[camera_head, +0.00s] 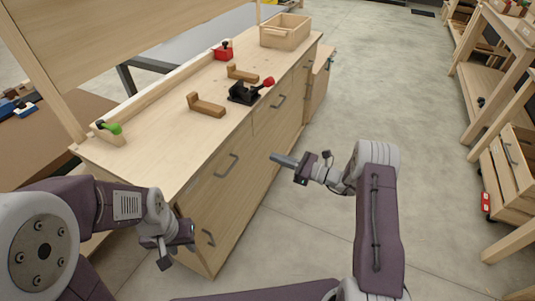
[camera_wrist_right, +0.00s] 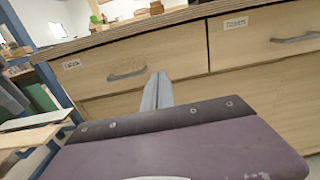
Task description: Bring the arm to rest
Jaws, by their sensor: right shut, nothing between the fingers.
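My right arm (camera_head: 378,225) is bent and reaches in from the bottom right of the head view. Its gripper (camera_head: 275,157) is shut and empty, held in the air in front of the workbench drawers. In the right wrist view the closed fingers (camera_wrist_right: 157,92) point at a drawer front (camera_wrist_right: 140,68); they look apart from it, with nothing between them. My left gripper (camera_head: 166,262) hangs low near the front left corner of the workbench (camera_head: 150,165). Its fingers are small and partly turned away, so I cannot tell their state.
On the bench top are wooden L-shaped pieces (camera_head: 206,105), a black clamp with a red knob (camera_head: 245,93), a red box (camera_head: 223,51), a green-handled tool (camera_head: 110,129) and a wooden crate (camera_head: 285,32). Shelving (camera_head: 490,65) stands right. The floor (camera_head: 435,185) between is clear.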

